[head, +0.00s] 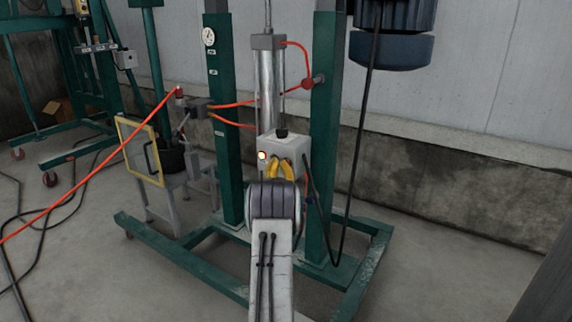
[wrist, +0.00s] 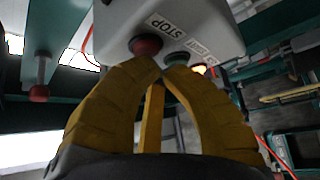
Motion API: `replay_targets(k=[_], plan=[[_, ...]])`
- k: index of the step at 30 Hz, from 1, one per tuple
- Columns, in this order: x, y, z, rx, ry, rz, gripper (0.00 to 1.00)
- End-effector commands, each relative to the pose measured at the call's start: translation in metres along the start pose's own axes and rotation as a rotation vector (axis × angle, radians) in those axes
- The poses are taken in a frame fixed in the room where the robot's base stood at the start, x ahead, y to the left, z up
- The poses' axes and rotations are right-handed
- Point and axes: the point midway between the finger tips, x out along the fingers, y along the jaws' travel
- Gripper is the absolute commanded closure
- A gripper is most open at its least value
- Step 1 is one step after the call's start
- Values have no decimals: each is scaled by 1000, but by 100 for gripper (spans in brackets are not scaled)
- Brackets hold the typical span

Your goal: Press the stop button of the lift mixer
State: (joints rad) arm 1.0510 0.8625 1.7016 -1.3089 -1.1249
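The lift mixer (head: 325,100) has a green frame with a pale control box (head: 288,150) between its posts. My gripper (head: 282,164) has yellow fingers at the box's lower front. In the wrist view its fingertips (wrist: 160,72) are drawn together and empty, just below the red and green buttons. I cannot tell whether they touch a button. In the head view my gripper hides the buttons.
A lit lamp (head: 262,155) and a black knob (head: 282,133) are on the box. A black cable (head: 357,150) hangs at the right. A stand with a yellow-framed panel (head: 140,152) is at left. Red hoses (head: 235,104) cross nearby. Open floor (head: 450,270) lies at right.

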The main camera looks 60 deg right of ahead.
Motion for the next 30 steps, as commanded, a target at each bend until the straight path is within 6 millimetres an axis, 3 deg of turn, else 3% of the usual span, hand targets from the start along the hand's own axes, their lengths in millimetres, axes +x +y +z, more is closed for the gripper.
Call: replay_targets(k=[30], plan=[[6,0,4,0,-5,2,100]])
